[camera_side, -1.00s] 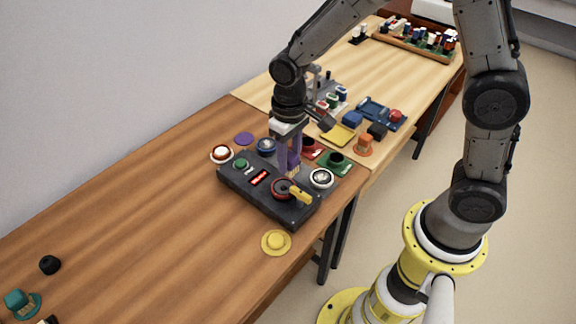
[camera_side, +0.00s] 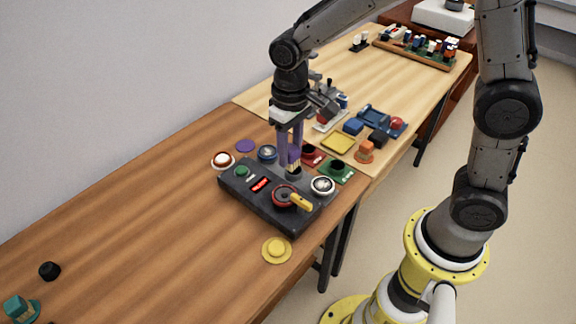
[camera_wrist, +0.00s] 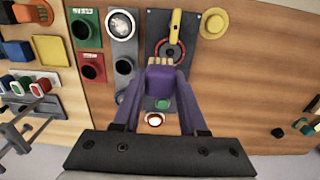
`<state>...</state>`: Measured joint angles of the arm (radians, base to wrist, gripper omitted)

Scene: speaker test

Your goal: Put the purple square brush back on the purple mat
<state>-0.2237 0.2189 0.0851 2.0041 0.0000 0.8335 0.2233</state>
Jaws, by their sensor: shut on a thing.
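My gripper (camera_side: 292,156) is shut on the purple square brush (camera_side: 294,158), above the back right part of the dark control box. In the wrist view the brush (camera_wrist: 161,92) sits between the two purple fingers (camera_wrist: 160,80), with its tan bristles pointing away from my wrist. A dark round socket (camera_side: 294,173) shows just below the brush in the side view. The round purple mat (camera_side: 246,146) lies bare on the brown table, left of my gripper and behind the box. I cannot make out the mat in the wrist view.
The control box (camera_side: 247,192) carries a green button, a red display and a red dial with a yellow handle. A white-and-red button (camera_side: 223,160) and a blue round piece (camera_side: 267,153) stand near the mat. Red and green holders (camera_side: 336,171) stand right. The table's left part is largely clear.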

